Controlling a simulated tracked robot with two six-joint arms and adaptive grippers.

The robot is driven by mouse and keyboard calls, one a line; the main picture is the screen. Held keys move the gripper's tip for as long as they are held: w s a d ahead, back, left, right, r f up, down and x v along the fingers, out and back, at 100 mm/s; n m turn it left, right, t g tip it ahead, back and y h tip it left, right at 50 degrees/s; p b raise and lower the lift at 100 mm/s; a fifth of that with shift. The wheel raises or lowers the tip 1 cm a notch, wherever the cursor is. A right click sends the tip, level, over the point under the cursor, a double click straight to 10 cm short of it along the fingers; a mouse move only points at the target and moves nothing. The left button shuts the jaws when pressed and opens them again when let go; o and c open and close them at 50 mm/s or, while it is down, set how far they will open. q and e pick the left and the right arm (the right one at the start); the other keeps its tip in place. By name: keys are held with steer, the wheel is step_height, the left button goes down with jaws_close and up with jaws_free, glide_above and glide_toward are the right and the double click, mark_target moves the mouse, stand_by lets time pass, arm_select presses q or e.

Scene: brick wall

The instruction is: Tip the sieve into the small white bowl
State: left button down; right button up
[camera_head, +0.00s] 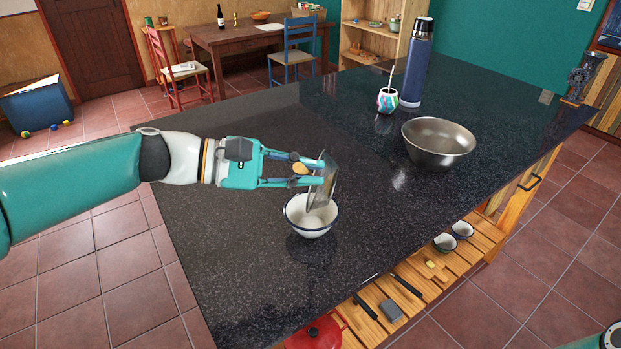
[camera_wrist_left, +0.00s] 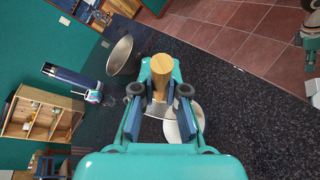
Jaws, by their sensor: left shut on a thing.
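My left gripper (camera_head: 322,172) is shut on the wooden handle (camera_head: 300,169) of the sieve; the handle also shows between the fingers in the left wrist view (camera_wrist_left: 161,72). The sieve (camera_head: 323,188) is tilted steeply, nearly on edge, with its lower rim over the small white bowl (camera_head: 311,223). The bowl has a dark rim and stands upright on the dark counter. Its visible inside looks white; the sieve hides part of it. The bowl also shows beside the gripper in the left wrist view (camera_wrist_left: 197,120). I cannot tell what the sieve holds.
A large metal bowl (camera_head: 438,143) stands on the counter to the right. Behind it are a tall blue flask (camera_head: 416,65) and a colourful cup (camera_head: 387,101) with a straw. The counter (camera_head: 250,262) is clear around the small bowl, whose near side faces the counter's front edge.

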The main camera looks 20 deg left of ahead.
arm_select(q)
steer(key=a+n+t+h+b, duration=0.2)
steer(key=a+h+b, duration=0.2)
steer(key=a+b, duration=0.3)
steer(key=shift+s+f+h+b, duration=0.2)
steer(key=shift+h+b, duration=0.1)
steer(key=shift+b, duration=0.1)
stand_by(0.7)
stand_by(0.6)
